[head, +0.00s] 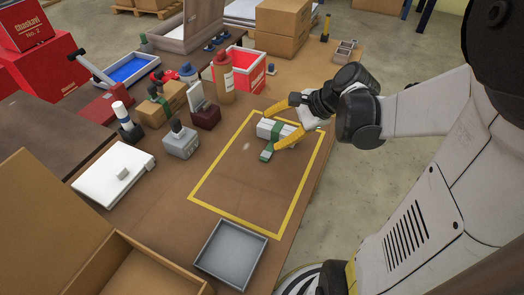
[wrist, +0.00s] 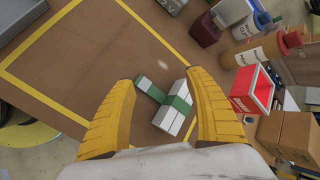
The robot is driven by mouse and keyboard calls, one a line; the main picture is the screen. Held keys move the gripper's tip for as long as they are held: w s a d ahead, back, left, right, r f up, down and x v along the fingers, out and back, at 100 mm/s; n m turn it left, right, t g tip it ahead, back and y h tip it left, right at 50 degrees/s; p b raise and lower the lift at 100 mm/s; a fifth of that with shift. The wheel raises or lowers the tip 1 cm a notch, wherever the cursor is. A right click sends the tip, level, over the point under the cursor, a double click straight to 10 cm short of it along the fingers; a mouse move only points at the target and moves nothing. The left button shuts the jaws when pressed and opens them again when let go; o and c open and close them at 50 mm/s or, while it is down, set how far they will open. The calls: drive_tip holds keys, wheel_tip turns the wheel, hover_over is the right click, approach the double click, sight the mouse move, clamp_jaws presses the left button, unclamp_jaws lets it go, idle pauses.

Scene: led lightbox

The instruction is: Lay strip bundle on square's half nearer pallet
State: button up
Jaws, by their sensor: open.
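The strip bundle (head: 265,127) is several white strips with a green band; a green flap with a pale end sticks out of one side. It appears to lie on the table inside the yellow-outlined square (head: 205,176), in its far part. My gripper (head: 271,130) is open, its yellow fingers on either side of the bundle. In the wrist view the bundle (wrist: 167,118) shows between the open fingers (wrist: 160,77), with visible gaps. A wooden pallet (head: 148,11) stands on the floor beyond the table at upper left.
A grey tray (head: 231,255) and an open cardboard box (head: 150,270) are at the near side. A white flat device (head: 113,173), grey block (head: 180,142), brown bottle (head: 222,78) and red bin (head: 247,67) line the square's left and far sides. The square's near part is bare.

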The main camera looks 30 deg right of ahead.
drive_tip(key=s+a+r+n+h, duration=0.5)
drive_tip(key=s+a+n, duration=0.4)
drive_tip(key=n, duration=0.9)
drive_tip(key=shift+s+a+t, duration=0.25)
drive_tip(key=shift+s+t, duration=0.15)
drive_tip(key=shift+a+r, duration=0.1)
